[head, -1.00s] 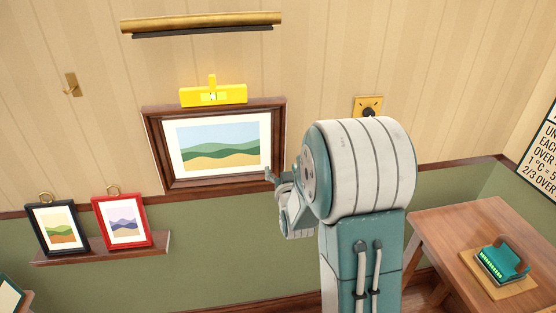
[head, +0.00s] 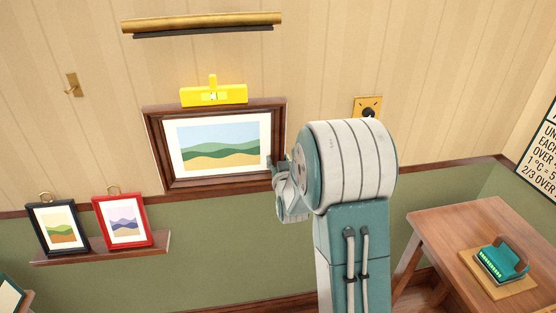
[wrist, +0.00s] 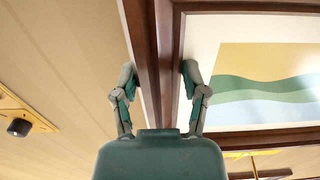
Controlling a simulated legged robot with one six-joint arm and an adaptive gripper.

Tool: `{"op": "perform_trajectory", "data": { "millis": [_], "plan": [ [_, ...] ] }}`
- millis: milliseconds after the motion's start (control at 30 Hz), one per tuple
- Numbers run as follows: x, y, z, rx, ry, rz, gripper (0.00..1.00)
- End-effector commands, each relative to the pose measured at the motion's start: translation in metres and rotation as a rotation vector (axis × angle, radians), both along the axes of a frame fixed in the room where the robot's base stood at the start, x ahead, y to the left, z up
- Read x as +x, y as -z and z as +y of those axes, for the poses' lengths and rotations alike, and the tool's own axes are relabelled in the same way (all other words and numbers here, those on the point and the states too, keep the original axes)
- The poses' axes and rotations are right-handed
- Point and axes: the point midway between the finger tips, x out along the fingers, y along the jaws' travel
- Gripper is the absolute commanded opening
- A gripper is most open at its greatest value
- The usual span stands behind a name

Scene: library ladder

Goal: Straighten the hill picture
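The hill picture (head: 220,145), green and sand hills in a dark wood frame, hangs on the striped wall below a brass bar. It looks close to level; any small tilt is hard to judge. A yellow level-like tool (head: 213,95) sits at its top edge. My gripper (head: 278,175) is at the frame's lower right side. The finger contact is hidden in the head view.
A small shelf (head: 110,248) at left holds a black-framed picture (head: 56,228) and a red-framed picture (head: 122,218). An empty brass hook (head: 73,85) is at upper left. A brass wall plate (head: 367,104) is right of the picture. A wooden table (head: 440,225) stands at right.

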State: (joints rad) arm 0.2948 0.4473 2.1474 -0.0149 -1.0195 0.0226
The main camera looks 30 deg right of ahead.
Motion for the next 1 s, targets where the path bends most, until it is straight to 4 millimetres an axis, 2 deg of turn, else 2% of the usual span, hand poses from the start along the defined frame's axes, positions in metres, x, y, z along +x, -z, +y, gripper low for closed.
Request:
{"op": "perform_trajectory", "data": {
  "millis": [400, 433, 467, 500, 867, 1000],
  "plan": [
    [0.002, -0.007, -0.002, -0.018, -0.003, -0.006, 0.0],
    [0.002, -0.007, -0.002, -0.019, -0.003, -0.007, 0.7],
    [0.002, -0.007, -0.002, -0.019, -0.003, -0.007, 0.84],
    [0.002, -0.007, -0.002, -0.019, -0.003, -0.007, 0.91],
    [0.001, -0.005, -0.002, -0.018, -0.002, -0.001, 0.91],
    [-0.008, -0.005, 0.001, -0.018, -0.002, 0.0, 0.91]
  ]
}}
